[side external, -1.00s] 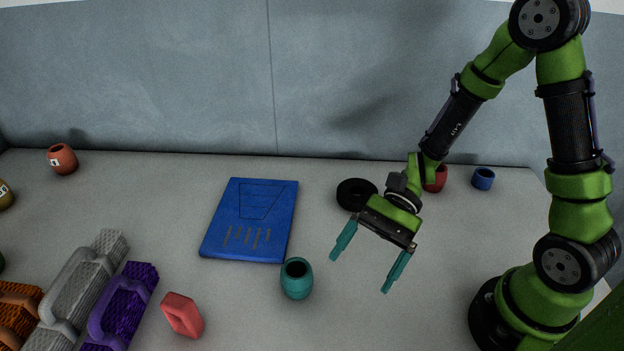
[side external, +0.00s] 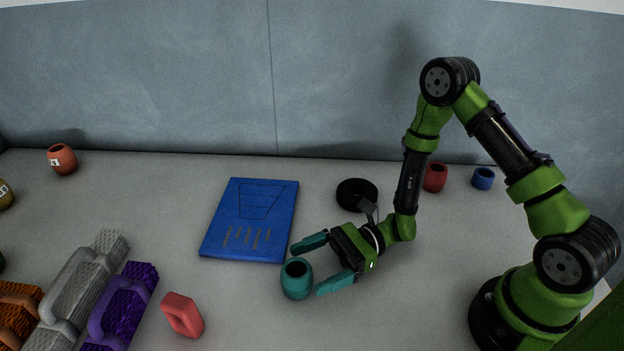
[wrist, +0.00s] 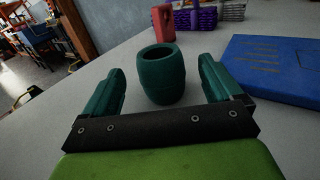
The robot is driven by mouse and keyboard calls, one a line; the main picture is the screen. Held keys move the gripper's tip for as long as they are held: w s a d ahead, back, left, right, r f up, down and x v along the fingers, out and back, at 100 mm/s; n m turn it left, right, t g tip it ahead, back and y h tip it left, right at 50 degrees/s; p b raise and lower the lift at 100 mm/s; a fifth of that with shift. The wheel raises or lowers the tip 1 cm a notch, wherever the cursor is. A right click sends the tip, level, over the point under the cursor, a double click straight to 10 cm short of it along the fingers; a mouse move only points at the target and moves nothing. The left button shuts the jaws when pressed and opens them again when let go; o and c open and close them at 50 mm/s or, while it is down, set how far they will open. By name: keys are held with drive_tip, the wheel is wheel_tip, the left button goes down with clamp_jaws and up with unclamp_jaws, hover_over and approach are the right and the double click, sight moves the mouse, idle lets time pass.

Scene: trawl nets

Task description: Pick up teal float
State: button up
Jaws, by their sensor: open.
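The teal float (side external: 297,284) is a small barrel shape with a dark hole in its top, standing upright on the grey table. It also shows in the wrist view (wrist: 163,80). My gripper (side external: 308,265) is low over the table, right of the float in the side view, with its teal fingers open. In the wrist view, the float stands between the lines of the two fingers (wrist: 160,84), with a gap visible on each side. The float appears at or just beyond the fingertips; I cannot tell exactly how deep it sits between them.
A blue board (side external: 250,220) lies behind the float. A red block (side external: 182,315) and a purple brush-like piece (side external: 122,308) are to the left. A black ring (side external: 356,193), a red float (side external: 435,178) and a blue one (side external: 482,178) are behind my arm.

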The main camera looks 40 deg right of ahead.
sight(287, 277)
drive_tip(key=shift+x, duration=3.05)
drive_tip(key=c, duration=1)
drive_tip(key=shift+r, duration=0.1)
